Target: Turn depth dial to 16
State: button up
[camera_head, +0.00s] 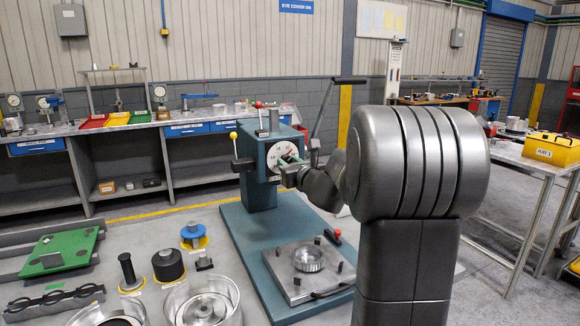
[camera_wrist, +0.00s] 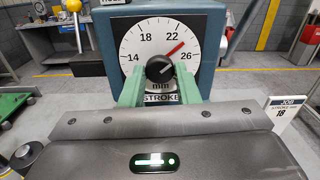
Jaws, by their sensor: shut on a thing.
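The round white dial (camera_wrist: 135,50) on the teal press (camera_wrist: 95,60) is marked 14, 18, 22, 26 and mm, with STROKE lettered below. Its red pointer (camera_wrist: 178,47) slants up right, between 22 and 26. The black knob (camera_wrist: 160,69) is at the dial's centre. My gripper (camera_wrist: 159,80) is shut on the knob, one green finger on each side. In the head view the dial (camera_head: 276,150) is partly covered by my gripper (camera_head: 290,166). A white card (camera_wrist: 288,115) on the right reads JOB, STROKE and 18. No label reading depth shows.
A yellow-knobbed lever (camera_head: 234,143) stands left of the dial, a long dark lever (camera_head: 325,110) right of it. A metal plate with a ring (camera_head: 309,258) sits on the teal base below. Spools and round bins stand left. A bench (camera_head: 190,130) runs behind.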

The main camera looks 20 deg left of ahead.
jog(key=shift+n+b, duration=8.5)
jog(key=shift+n, duration=1.7)
jog(key=shift+r+n, duration=0.1)
jog(key=shift+n, duration=0.2)
jog(key=o, duration=0.9)
jog(key=shift+o, duration=0.2)
